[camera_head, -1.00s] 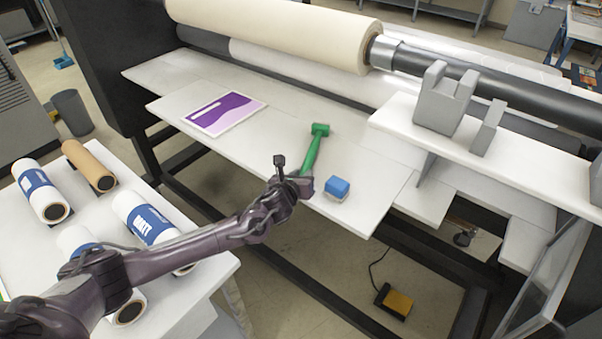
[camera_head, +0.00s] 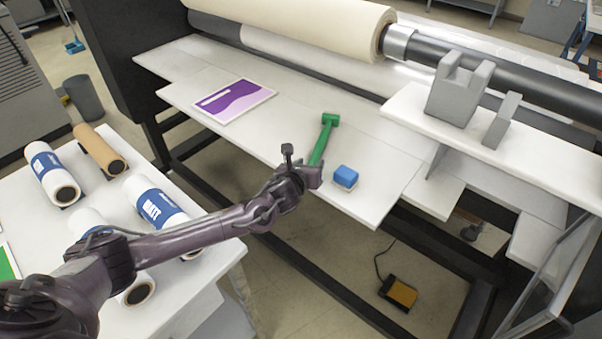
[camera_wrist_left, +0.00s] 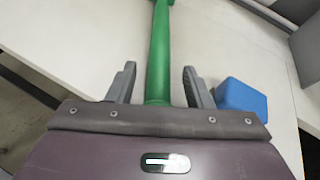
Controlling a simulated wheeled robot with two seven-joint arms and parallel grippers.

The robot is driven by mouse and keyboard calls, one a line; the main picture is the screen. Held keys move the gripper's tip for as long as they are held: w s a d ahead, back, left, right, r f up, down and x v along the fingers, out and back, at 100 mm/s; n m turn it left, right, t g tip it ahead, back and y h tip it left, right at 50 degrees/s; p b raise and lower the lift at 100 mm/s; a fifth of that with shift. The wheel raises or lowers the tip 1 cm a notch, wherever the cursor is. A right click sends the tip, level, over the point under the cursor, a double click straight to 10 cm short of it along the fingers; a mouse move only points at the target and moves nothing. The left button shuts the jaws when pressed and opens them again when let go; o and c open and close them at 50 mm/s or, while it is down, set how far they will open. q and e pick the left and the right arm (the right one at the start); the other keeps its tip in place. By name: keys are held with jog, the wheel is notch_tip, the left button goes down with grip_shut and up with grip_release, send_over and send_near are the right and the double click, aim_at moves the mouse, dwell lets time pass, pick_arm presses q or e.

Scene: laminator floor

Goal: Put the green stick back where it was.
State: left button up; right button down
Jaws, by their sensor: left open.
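The green stick (camera_head: 325,139) has a short crosspiece at its far end and lies on the white machine table (camera_head: 261,141), its near end at the table's front edge. My left gripper (camera_head: 313,172) is at this near end. In the left wrist view the green stick (camera_wrist_left: 160,50) runs between the two open fingers of my left gripper (camera_wrist_left: 160,85). Gaps show on both sides of the stick, and its near end is hidden behind the gripper body. My right gripper is not in view.
A blue block (camera_head: 346,176) sits close to the right of my left gripper. A purple and white sheet (camera_head: 235,101) lies farther left on the table. Grey blocks (camera_head: 459,88) stand on a shelf at right. Rolls (camera_head: 52,174) lie on a side table. A yellow pedal (camera_head: 399,292) is on the floor.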

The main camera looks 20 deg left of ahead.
pick_arm(q)
jog(key=b+v, duration=0.2)
jog(key=v, duration=0.9)
jog(key=shift+s, duration=0.1)
